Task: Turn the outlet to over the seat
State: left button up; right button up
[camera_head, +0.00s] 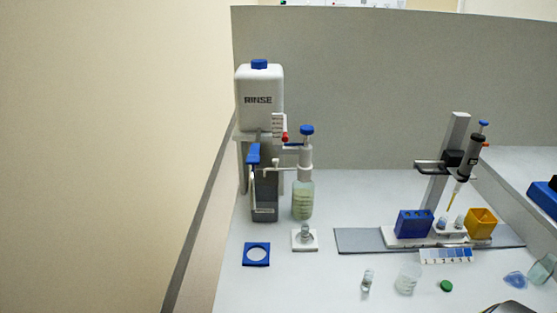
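A bottle (302,203) with pale green liquid stands at the left of the bench, with a white dispenser head (305,160) and blue cap on top. A thin white outlet tube (284,165) runs from the head to the left and turns down at its end. In front of the bottle is a white square seat (313,244) with a small clear vessel (306,231) on it. A blue square plate with a round hole (246,263) lies to its left; I cannot tell which is the task's seat. Neither of my grippers is in view.
A white RINSE tank (259,85) stands behind, with a red tap (285,137) and blue lever (253,154). To the right are a pipette stand (443,160), blue rack (414,223) and yellow box (481,223). A vial (367,280), beaker (408,279) and green cap (446,286) lie in front.

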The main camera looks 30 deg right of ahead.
aim_at(275, 161)
jog(key=l+z, duration=0.4)
jog(key=l, duration=0.95)
jog(key=i, duration=0.1)
